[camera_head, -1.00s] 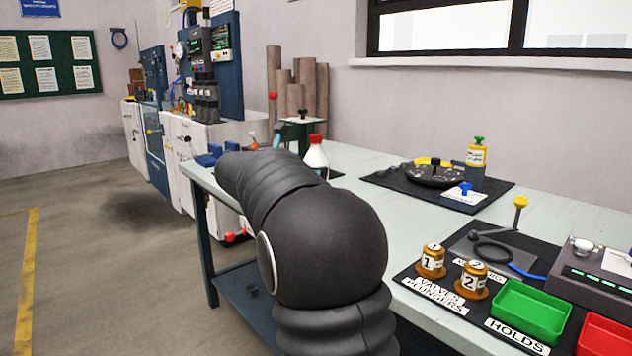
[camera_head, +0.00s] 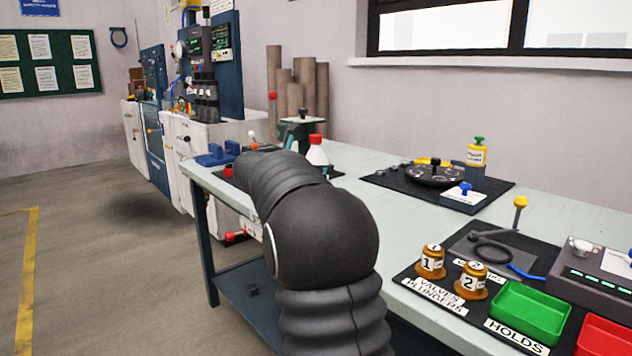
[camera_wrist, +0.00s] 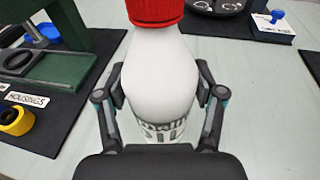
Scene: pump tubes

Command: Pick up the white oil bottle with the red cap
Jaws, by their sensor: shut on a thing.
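The white oil bottle (camera_wrist: 160,80) with its red cap (camera_wrist: 155,10) stands in the middle of the wrist view, with dark lettering low on its body. My gripper (camera_wrist: 160,100) is shut on it, one finger on each side of the body. Whether the bottle touches the table cannot be told.
A green press-like stand (camera_wrist: 65,50) on a dark mat is left of the bottle, with a yellow ring (camera_wrist: 15,121) nearby. In the head view, a black mat with a round dial plate (camera_head: 436,173) lies farther right. Valve plungers (camera_head: 431,262) and a green tray (camera_head: 528,311) are in front.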

